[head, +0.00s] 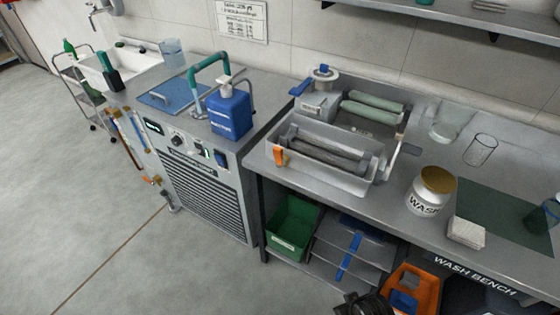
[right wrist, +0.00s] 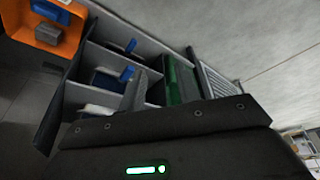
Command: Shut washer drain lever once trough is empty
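The washer trough (head: 367,188) is a grey metal basin on the bench, with a dark roller (head: 325,152) lying lengthwise inside. I see no clear liquid in it, but the roller hides much of its floor. The orange drain lever (head: 280,157) is at the trough's front left corner and stands roughly upright. A black part of mine, perhaps the right gripper (head: 362,304), shows at the bottom edge of the head view, well below the trough. Its fingers cannot be made out. The right wrist view shows a dark body with a green light. My left gripper is out of view.
Two pale green rollers (head: 372,108) sit behind the trough, and a crank handle (head: 399,155) juts out at its right. A white wash jar (head: 431,190) stands farther right. Below are a green bin (head: 293,228) and an orange bin (head: 410,288). Floor at left is clear.

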